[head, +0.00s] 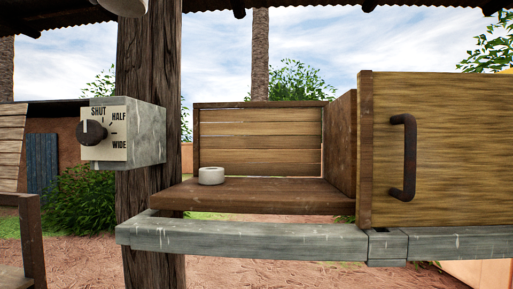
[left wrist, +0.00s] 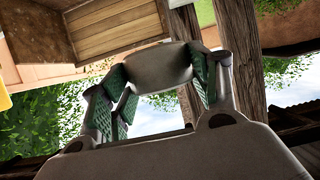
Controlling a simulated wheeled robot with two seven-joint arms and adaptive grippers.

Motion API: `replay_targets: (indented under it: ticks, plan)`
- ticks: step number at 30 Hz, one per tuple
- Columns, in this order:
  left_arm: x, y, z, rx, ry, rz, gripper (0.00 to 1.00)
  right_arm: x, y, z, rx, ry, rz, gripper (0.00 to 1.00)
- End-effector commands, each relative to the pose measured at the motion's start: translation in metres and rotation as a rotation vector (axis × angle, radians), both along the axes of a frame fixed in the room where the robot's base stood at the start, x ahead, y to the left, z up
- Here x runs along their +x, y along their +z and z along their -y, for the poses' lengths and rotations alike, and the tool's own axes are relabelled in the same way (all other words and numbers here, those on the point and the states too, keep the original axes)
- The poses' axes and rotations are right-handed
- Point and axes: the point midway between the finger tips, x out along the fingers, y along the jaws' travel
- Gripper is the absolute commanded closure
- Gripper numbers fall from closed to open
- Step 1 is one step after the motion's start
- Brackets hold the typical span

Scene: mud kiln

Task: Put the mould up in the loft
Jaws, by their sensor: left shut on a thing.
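The mould (left wrist: 158,68), a pale grey-beige rounded piece, is between the green-padded fingers of my left gripper (left wrist: 155,85) in the left wrist view. The gripper is shut on it. A pale rounded thing (head: 123,5), perhaps the mould's underside, is cut off by the head view's top edge, in front of the post. The loft (head: 262,197) is a wooden box with its front uncovered at the left, showing floor, plank back and right wall. Its plank panel (head: 440,150) with a dark handle stands at the right. My right gripper is in neither view.
A small white round pot (head: 211,176) stands on the loft floor at the left. A wooden post (head: 150,215) and a dial box (head: 150,135) marked SHUT, HALF, WIDE stand left of it. A grey rail (head: 250,238) runs below. The loft floor right of the pot is clear.

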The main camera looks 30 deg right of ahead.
Motion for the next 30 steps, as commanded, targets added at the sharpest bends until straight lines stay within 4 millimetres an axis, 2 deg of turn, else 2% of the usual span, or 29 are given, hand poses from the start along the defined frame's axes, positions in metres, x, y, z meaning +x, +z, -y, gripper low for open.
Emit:
replay_targets:
  ticks: [11,18,23,30]
  plan:
    - [-0.016,0.019,0.030,-0.001,-0.079,0.001,0.70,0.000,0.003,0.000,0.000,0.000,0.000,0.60]
    - [-0.020,0.026,0.059,0.000,-0.141,0.000,0.70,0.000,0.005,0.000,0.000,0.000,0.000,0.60]
    - [-0.015,0.023,0.082,0.000,-0.183,-0.002,0.69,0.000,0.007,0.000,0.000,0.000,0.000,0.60]
    - [0.006,0.005,0.109,-0.001,-0.221,-0.002,0.69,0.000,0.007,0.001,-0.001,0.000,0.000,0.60]
